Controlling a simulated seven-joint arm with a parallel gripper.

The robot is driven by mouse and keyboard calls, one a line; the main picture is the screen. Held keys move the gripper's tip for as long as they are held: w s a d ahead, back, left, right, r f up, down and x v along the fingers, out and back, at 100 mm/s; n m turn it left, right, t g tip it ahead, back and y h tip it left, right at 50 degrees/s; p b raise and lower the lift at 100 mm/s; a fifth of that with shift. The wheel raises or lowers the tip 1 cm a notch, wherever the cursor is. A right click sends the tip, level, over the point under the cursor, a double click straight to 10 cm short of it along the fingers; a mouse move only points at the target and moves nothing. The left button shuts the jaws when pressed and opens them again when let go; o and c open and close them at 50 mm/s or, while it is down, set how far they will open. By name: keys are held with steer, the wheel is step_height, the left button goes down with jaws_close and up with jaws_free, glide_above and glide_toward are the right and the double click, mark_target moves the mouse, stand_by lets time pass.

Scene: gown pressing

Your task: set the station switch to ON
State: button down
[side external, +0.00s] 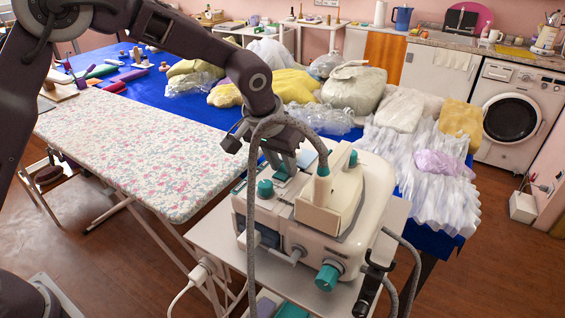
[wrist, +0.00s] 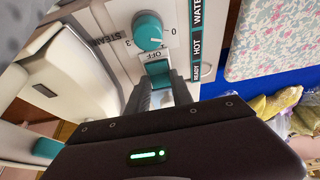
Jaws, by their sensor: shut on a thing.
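The steam station (side external: 315,210) is a cream unit with teal controls on a small trolley. In the wrist view its teal switch (wrist: 158,70) sits below a teal steam dial (wrist: 149,31), beside a plate reading OFF. My gripper (wrist: 163,86) is at the switch, its two dark fingers on either side of the switch's lower part and shut on it. In the side view my gripper (side external: 285,160) reaches down to the station's back left edge, and the switch is hard to make out there. The fingers partly cover the switch; its exact tilt is unclear.
A grey hose (side external: 251,210) loops over the station close to my wrist. The iron rest (side external: 335,200) stands to the right of my gripper. A floral pressing board (side external: 140,150) lies left, and a blue table (side external: 200,108) with bagged garments is behind.

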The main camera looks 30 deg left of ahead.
steer(key=shift+w+g, duration=0.55)
steer(key=shift+g, duration=0.65)
steer(key=shift+w+g, duration=0.2)
steer(key=shift+g, duration=1)
steer(key=c, duration=1.1)
jaws_free()
